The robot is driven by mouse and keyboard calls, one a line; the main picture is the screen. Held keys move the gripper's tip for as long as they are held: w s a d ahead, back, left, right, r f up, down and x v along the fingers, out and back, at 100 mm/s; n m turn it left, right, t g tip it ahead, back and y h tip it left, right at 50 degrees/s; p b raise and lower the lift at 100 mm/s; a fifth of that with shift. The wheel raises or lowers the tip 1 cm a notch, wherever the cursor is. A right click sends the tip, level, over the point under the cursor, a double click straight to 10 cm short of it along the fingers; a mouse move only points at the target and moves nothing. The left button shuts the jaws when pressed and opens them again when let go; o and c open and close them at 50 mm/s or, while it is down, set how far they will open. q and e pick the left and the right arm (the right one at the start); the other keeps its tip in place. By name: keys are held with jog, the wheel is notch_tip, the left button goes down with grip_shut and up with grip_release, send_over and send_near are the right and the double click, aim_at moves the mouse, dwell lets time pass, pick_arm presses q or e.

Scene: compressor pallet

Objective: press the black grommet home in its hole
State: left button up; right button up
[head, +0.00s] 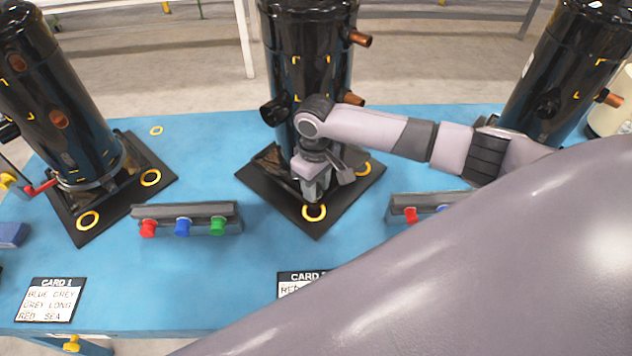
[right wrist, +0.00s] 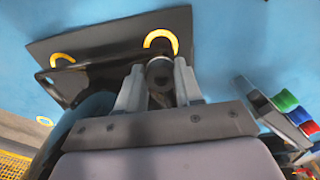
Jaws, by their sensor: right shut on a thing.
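My right gripper (head: 312,196) is at the front corner of the middle compressor's black base plate (head: 338,213), pointing down beside the yellow-ringed hole (head: 314,213). In the right wrist view its two fingers (right wrist: 160,88) are shut on a dark round piece, the black grommet (right wrist: 159,72). The grommet's end lies at the near edge of the yellow ring (right wrist: 160,39). I cannot tell how deep it sits in the hole. My left gripper is not in view.
The middle black compressor (head: 310,60) rises behind the gripper, with copper stubs at its side. A grey rack (head: 185,212) with red, blue and green pieces stands left; another rack (head: 425,200) stands right. CARD 1 (head: 50,300) lies front left.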

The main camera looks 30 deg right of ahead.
jog(key=shift+f+b, duration=0.55)
jog(key=shift+f, duration=0.65)
dwell(0.5)
jog(key=o, duration=1.1)
